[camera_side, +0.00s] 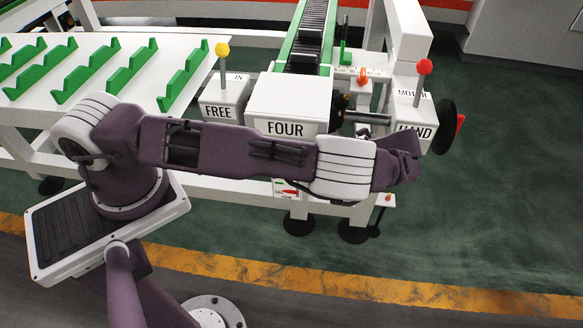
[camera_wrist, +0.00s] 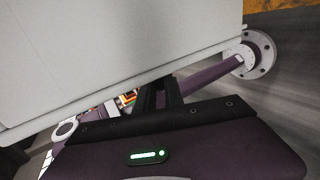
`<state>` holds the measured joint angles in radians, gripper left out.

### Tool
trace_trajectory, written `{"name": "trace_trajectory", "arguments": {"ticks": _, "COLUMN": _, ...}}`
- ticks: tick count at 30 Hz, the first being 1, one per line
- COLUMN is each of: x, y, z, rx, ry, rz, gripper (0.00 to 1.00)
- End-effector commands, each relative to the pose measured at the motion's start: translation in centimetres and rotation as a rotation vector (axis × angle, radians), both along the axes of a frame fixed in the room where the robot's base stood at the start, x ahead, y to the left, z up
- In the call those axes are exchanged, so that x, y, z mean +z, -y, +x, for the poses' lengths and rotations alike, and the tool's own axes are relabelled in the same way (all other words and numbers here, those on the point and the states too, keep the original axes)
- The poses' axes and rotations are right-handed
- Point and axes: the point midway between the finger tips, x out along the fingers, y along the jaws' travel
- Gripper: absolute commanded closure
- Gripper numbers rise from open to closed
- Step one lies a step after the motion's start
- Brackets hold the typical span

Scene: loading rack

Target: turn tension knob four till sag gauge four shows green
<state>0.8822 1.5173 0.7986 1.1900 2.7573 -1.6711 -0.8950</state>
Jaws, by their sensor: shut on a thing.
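The white box marked FOUR (camera_side: 286,128) stands in the middle of the side view, partly behind my arm. Below it is a small white plate with red and green marks (camera_side: 286,188), which looks like sag gauge four; its reading is too small to tell. My gripper's fingertips are hidden in the side view, behind the wrist at the right end of the arm. In the wrist view, the dark fingers of my gripper (camera_wrist: 158,96) are close together beside a large pale panel (camera_wrist: 110,55). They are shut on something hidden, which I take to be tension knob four.
A yellow-topped lever (camera_side: 222,52) rises from the FREE box, and a red-topped lever (camera_side: 424,68) from the HAND box. A dark wheel (camera_side: 443,127) is at the right. A table with green racks (camera_side: 120,75) is at the left. The floor at the right is clear.

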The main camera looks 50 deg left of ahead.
Motion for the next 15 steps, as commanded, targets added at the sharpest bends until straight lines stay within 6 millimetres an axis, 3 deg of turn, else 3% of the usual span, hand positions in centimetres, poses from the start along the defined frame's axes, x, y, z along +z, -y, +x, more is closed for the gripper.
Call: {"name": "trace_trajectory", "arguments": {"ticks": 15, "x": -0.75, "y": 0.08, "z": 0.04, "rx": 0.005, "ry": -0.183, "rz": 0.179, "gripper": 1.0}}
